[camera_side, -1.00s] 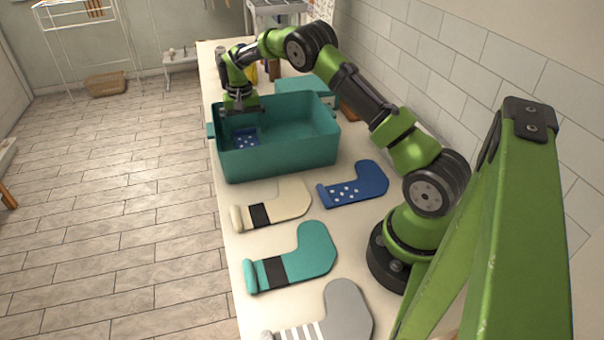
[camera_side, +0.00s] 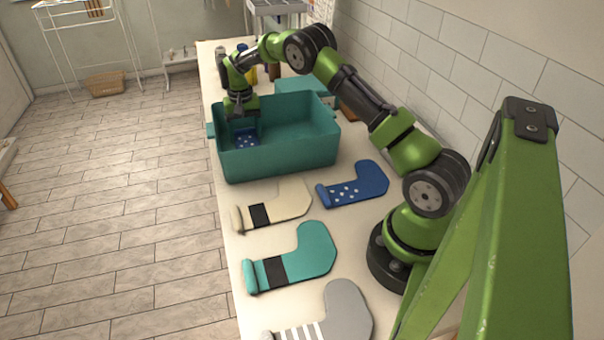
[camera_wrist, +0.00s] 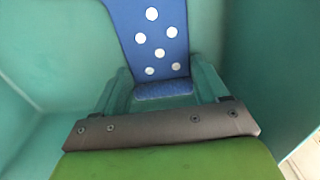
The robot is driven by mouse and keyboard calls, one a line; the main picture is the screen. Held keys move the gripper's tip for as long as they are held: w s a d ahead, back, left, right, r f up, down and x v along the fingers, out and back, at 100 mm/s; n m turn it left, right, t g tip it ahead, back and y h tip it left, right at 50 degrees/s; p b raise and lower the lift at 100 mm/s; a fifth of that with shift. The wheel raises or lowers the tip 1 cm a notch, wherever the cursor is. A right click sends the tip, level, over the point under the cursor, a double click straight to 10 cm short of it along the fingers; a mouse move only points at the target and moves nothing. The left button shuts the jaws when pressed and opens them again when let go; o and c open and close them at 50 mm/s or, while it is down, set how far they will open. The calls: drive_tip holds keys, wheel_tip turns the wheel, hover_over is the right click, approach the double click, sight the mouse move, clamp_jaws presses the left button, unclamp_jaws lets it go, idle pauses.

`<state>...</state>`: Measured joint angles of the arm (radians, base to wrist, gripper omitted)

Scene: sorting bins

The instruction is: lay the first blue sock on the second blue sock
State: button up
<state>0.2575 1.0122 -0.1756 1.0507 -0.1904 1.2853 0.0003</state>
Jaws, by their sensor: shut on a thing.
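A blue sock with white dots (camera_side: 246,139) is inside the teal bin (camera_side: 275,162), and it also shows in the wrist view (camera_wrist: 160,40). My gripper (camera_side: 240,120) reaches down into the bin at its left end and is shut on this sock. A second blue sock with white dots (camera_side: 362,184) lies flat on the counter, in front of the bin's right side. Nothing lies on top of it.
On the counter lie a cream sock (camera_side: 287,199) with a black band, a teal sock (camera_side: 310,252) with a black band, and a grey sock (camera_side: 347,312) with white stripes. The bin walls stand around my gripper. A tiled wall (camera_side: 440,60) runs along the right.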

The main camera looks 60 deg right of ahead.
drive_tip(key=s+d+r, duration=0.3)
drive_tip(key=s+r, duration=0.1)
drive_tip(key=r, duration=0.7)
drive_tip(key=shift+d, duration=0.15)
drive_tip(key=shift+s, duration=0.1)
wheel_tip(320, 180, up, 18)
idle(1.2)
drive_tip(key=shift+r, duration=0.15)
